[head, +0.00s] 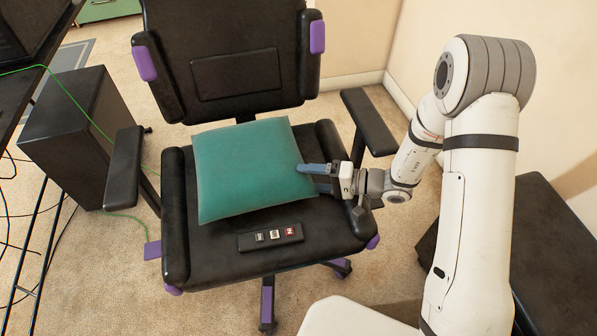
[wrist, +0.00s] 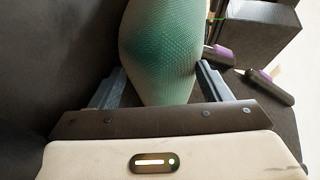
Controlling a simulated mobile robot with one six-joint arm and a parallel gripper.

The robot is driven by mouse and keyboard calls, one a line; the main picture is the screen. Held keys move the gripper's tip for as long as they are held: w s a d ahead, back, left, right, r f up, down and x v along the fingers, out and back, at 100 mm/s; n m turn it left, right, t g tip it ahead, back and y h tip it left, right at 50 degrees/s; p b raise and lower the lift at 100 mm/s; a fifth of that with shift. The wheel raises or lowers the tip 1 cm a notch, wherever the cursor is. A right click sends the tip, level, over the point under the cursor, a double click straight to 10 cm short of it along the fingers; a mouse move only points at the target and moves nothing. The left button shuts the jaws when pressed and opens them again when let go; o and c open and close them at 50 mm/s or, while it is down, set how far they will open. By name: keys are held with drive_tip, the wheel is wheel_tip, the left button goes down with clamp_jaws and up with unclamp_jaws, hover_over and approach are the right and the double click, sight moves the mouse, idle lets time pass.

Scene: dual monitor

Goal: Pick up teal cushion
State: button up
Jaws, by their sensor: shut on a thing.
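The teal cushion (head: 245,170) rests on the seat of a black office chair in the head view, toward the back of the seat and slightly tilted. My gripper (head: 316,170) reaches in from the right and is shut on the cushion's right edge. In the wrist view the cushion (wrist: 160,50) stands between my two fingers, and its end is squeezed between them (wrist: 155,88). The far finger's tip is partly hidden by the cushion.
The black chair (head: 205,268) has armrests on the left (head: 123,170) and right (head: 368,122). A small dark panel with several keys (head: 270,237) lies on the seat front. A black box (head: 70,125) and a desk with cables stand at the left. A wall is at the right.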

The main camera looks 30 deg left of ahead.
drive_tip(key=shift+s+r+p, duration=0.1)
drive_tip(key=shift+r+p, duration=0.2)
drive_tip(key=shift+c, duration=0.6)
drive_tip(key=p+v, duration=0.1)
drive_tip(key=v, duration=0.3)
drive_tip(key=f+p+v, duration=0.1)
drive_tip(key=v, duration=0.8)
drive_tip(key=shift+w+d+f+p, duration=0.25)
drive_tip(key=shift+d+f+p, duration=0.05)
drive_tip(key=shift+f+p, duration=0.1)
wheel_tip(320, 180, up, 13)
drive_tip(key=p, duration=0.3)
drive_tip(key=shift+a+r+p, duration=0.15)
drive_tip(key=shift+a+p, duration=0.05)
drive_tip(key=shift+p, duration=0.1)
drive_tip(key=shift+s, duration=0.2)
